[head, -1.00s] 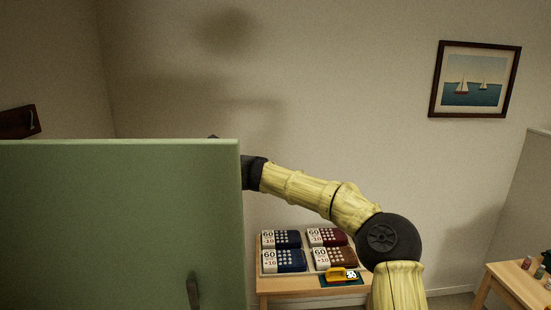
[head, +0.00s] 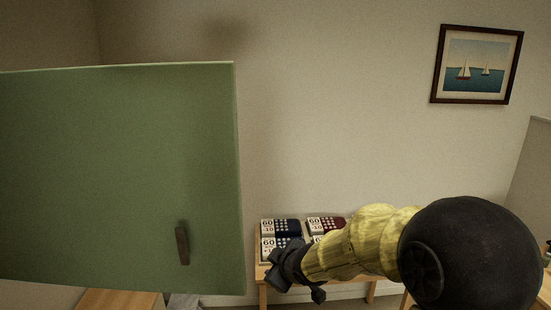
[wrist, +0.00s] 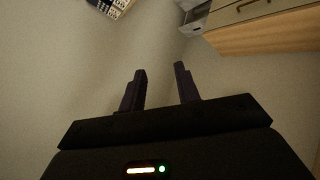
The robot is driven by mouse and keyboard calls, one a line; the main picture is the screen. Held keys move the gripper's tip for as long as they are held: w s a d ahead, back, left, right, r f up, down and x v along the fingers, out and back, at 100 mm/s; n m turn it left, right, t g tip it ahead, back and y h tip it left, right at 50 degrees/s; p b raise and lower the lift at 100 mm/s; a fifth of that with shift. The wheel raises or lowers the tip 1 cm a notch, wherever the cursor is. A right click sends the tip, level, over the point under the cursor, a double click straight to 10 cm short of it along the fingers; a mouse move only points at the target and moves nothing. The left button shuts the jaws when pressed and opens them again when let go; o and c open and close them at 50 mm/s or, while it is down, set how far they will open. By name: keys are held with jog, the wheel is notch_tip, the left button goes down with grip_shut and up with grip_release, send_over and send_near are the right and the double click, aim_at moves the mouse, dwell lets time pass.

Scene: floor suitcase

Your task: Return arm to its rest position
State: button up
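My gripper (wrist: 160,88) shows in the wrist view with its two dark fingers apart and nothing between them. In the head view the dark end of my arm (head: 288,268) is in front of the small wooden table with the packs, and my yellow arm reaches in from the right. The fingertips are hard to make out there. A large green panel (head: 110,170) with a dark handle (head: 182,245) fills the left of the head view, to the left of my gripper.
A low wooden table (head: 263,292) holds several dark packs with number labels (head: 281,227), partly hidden by my arm. Another wooden surface (head: 118,300) lies below the panel. A sailboat picture (head: 477,65) hangs on the wall. The wrist view shows a wooden-edged cabinet (wrist: 265,32) at upper right.

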jog(key=s+d+f+m+g+h+b, duration=0.1)
jog(key=s+d+f+m+g, duration=0.1)
jog(key=s+d+f+m, duration=0.2)
jog(key=s+d+f+m+g+h+b, duration=0.1)
jog(key=s+d+f+m, duration=0.3)
jog(key=s, duration=0.6)
jog(key=s+d+f+m+g+h+b, duration=0.1)
jog(key=s+d+f+m+g+h, duration=0.1)
jog(key=s+d, duration=0.5)
jog(key=shift+f+m+g, duration=0.7)
jog(key=shift+f+m, duration=0.25)
jog(key=shift+m, duration=0.25)
jog(key=shift+w, duration=0.1)
